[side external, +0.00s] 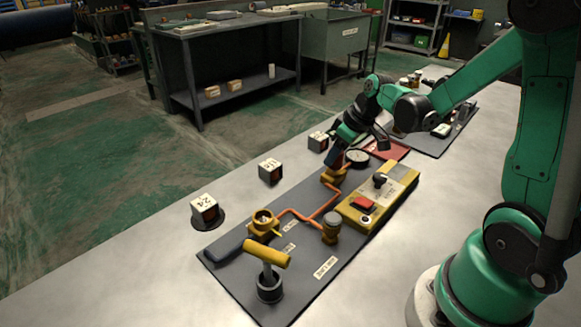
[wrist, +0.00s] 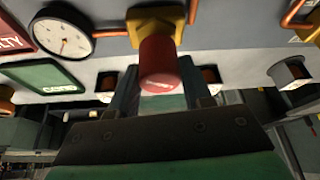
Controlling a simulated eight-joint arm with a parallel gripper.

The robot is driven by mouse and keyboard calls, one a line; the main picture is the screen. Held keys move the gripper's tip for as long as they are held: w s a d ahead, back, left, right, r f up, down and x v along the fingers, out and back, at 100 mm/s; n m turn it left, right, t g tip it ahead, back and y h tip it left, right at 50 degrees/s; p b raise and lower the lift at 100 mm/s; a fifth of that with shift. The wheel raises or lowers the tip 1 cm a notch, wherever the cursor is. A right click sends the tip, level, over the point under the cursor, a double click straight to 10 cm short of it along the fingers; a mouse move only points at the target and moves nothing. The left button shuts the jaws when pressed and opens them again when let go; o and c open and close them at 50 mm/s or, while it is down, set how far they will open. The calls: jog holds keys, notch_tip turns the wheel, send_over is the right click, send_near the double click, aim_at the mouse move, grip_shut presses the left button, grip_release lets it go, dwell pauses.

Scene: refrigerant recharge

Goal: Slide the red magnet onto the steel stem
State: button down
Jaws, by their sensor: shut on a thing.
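The red magnet (wrist: 159,64) is a short red cylinder in the wrist view, held between the two fingers of my gripper (wrist: 161,86). Its far end is against or right in front of a yellow brass valve body (wrist: 155,22). The steel stem is not visible; I cannot tell how far the magnet is around it. In the side view my gripper (side external: 336,161) is low over the same brass valve (side external: 333,178) at the back of the dark panel, and the magnet is mostly hidden there.
A round gauge (side external: 357,157) sits close beside the valve. Orange pipes (side external: 318,212) run to other brass fittings. A yellow box (side external: 377,196) with a red button is on the right, a yellow T-handle (side external: 268,255) at the front. Several numbered cubes (side external: 270,170) stand left of the panel.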

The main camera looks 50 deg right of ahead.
jog(key=shift+f, duration=0.5)
grip_release()
jog(key=shift+r, duration=3.5)
jog(key=s+a+r+m+t, duration=0.1)
jog(key=s+a, duration=0.2)
jog(key=a, duration=0.3)
jog(key=s+a+r+t, duration=0.1)
jog(key=s+a, duration=0.2)
jog(key=a, duration=0.4)
jog(key=shift+m+t+h, duration=0.3)
jog(key=shift+m, duration=0.1)
